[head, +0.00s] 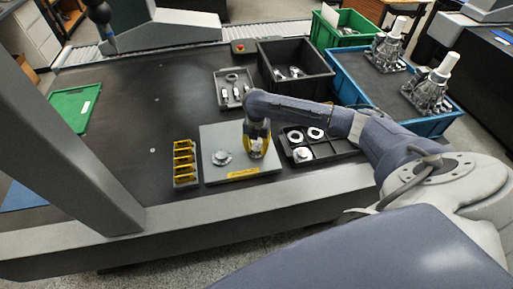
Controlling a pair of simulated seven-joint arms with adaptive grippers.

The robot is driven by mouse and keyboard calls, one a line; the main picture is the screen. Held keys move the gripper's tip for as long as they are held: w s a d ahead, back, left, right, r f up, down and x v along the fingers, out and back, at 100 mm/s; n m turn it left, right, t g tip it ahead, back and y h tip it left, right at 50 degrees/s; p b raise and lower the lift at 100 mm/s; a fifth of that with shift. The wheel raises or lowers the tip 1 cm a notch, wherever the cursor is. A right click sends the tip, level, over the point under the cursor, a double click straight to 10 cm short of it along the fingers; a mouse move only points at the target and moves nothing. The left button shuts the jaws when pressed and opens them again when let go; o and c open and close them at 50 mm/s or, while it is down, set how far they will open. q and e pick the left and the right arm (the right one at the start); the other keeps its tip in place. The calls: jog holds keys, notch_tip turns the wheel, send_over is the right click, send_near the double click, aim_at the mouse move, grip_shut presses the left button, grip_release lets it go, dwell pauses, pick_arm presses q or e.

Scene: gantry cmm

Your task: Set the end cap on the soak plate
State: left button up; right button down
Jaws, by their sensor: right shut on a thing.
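The soak plate (212,136) is a flat grey plate with a yellow label on its front edge, lying on the dark table in the head view. A round silver flanged part (222,158) sits on its left half. My right gripper (257,154) points down over the plate's right half and is shut on a small pale part, which I take to be the end cap. The fingers hide most of that part, and I cannot tell whether it touches the plate. My left gripper is not in view.
A black compartment tray (333,153) with pale rings and a silver part stands right of the plate. A yellow slotted rack (185,163) stands left. Behind are a grey tool tray (222,100), a black bin (299,89) and a blue crate (342,77).

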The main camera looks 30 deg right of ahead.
aim_at(256, 146)
jog(key=shift+f, duration=0.1)
jog(key=c, duration=0.9)
grip_release()
jog(key=shift+f, duration=0.1)
notch_tip(256, 146, up, 12)
jog(key=shift+r, duration=0.15)
